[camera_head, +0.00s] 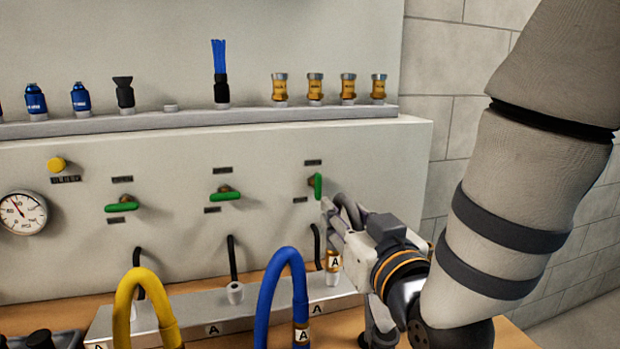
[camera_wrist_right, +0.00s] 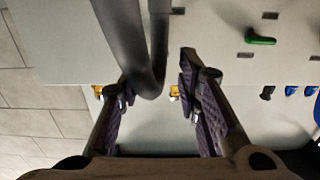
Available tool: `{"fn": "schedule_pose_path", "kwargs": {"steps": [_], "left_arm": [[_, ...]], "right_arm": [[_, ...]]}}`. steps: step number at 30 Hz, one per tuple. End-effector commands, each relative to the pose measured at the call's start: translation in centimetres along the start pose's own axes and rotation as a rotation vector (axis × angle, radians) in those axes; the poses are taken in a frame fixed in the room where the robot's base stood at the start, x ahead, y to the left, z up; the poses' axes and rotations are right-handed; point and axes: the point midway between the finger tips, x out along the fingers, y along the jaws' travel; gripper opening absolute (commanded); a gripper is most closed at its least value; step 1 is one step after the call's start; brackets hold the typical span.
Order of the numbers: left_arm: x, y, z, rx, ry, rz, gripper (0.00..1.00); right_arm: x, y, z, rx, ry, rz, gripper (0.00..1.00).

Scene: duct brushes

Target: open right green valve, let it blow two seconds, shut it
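The right green valve (camera_head: 318,186) is on the front panel, and its handle stands upright. The middle green valve (camera_head: 225,195) and left green valve (camera_head: 122,206) have level handles. My right gripper (camera_head: 334,212) is just below and right of the right valve, close to the panel; I cannot tell whether it touches the handle. In the wrist view its two fingers (camera_wrist_right: 156,78) stand apart, with a dark bent tube showing between them. The right valve is not discernible there; the middle valve (camera_wrist_right: 260,39) is at upper right. My left gripper is not in view.
A shelf (camera_head: 200,120) above the valves holds blue, black and brass fittings and a blue brush (camera_head: 219,70). A pressure gauge (camera_head: 22,212) is at left. A yellow hose (camera_head: 150,285) and blue hose (camera_head: 270,290) arch up in front, near a labelled metal block (camera_head: 205,310).

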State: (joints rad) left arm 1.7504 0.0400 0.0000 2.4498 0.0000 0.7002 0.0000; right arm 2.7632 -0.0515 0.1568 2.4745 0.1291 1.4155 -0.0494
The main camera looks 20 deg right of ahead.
Motion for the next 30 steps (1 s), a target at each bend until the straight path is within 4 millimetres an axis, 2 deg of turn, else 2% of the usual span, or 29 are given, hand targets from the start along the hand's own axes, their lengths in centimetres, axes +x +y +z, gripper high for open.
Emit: {"fn": "schedule_pose_path", "kwargs": {"steps": [4, 12, 15, 20, 27, 30], "left_arm": [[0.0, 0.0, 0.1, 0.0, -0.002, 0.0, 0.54], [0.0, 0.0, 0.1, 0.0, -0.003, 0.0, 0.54], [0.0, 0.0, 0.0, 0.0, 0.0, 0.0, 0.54], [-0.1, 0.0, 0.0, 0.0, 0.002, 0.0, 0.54], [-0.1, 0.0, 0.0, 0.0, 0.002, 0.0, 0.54], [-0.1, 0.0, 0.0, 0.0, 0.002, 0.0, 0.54]], "right_arm": [[2.0, 0.0, 0.0, 0.001, 0.002, 0.001, 0.31], [8.8, 0.0, 0.0, 0.0, 0.002, 0.001, 0.31], [10.6, 0.0, -0.1, -0.001, 0.003, 0.001, 0.31], [11.9, 0.1, -0.1, -0.001, 0.002, 0.001, 0.31], [12.0, 0.1, 0.0, -0.001, 0.0, 0.001, 0.31], [12.0, 0.1, 0.0, -0.001, 0.0, 0.001, 0.08]]}}
